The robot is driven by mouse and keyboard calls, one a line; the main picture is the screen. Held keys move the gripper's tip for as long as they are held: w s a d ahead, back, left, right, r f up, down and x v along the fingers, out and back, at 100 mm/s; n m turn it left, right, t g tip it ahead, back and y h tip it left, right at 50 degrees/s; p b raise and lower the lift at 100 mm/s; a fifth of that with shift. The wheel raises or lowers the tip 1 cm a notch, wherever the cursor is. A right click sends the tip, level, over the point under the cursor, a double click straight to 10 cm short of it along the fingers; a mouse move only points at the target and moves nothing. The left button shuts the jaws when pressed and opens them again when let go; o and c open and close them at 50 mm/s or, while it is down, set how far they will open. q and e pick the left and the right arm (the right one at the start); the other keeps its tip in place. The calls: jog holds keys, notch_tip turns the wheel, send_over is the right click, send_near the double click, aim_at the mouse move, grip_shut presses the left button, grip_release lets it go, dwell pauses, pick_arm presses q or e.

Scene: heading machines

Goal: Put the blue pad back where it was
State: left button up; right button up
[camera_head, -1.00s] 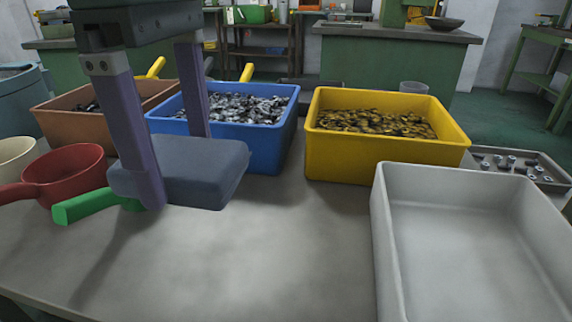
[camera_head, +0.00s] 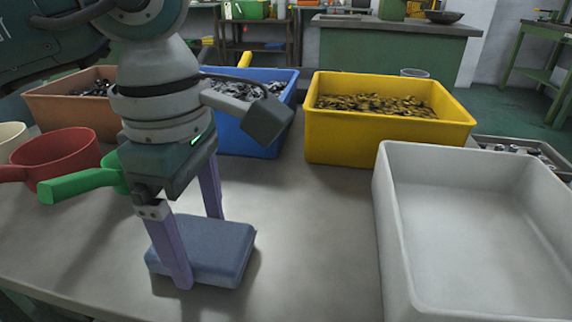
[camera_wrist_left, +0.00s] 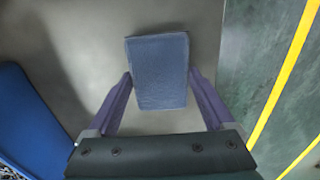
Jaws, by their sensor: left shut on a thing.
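The blue pad (camera_head: 218,246) is a flat, dusty-blue block low over the front left of the grey table; I cannot tell whether its underside touches the tabletop. My left gripper (camera_head: 200,250) comes down from above with its two purple fingers on opposite sides of the pad, shut on it. In the left wrist view the pad (camera_wrist_left: 160,72) lies between the fingertips (camera_wrist_left: 160,85), its far part reaching past them. My right gripper is not in view.
A blue bin (camera_head: 262,142), a yellow bin (camera_head: 380,143) and an orange bin (camera_head: 60,118) stand at the back. A red scoop (camera_head: 60,160) and a green-handled scoop (camera_head: 80,185) lie at left. An empty white bin (camera_head: 388,230) is at right. The middle table (camera_head: 310,240) is clear.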

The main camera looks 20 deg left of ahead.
aim_at(199, 238)
pick_arm(q)
jog(key=shift+f, duration=0.1)
jog(key=o, duration=0.7)
jog(key=shift+f, duration=0.1)
jog(key=shift+o, duration=1.1)
jog(key=shift+r, duration=0.3)
notch_tip(199, 238, up, 12)
jog(key=p, duration=0.2)
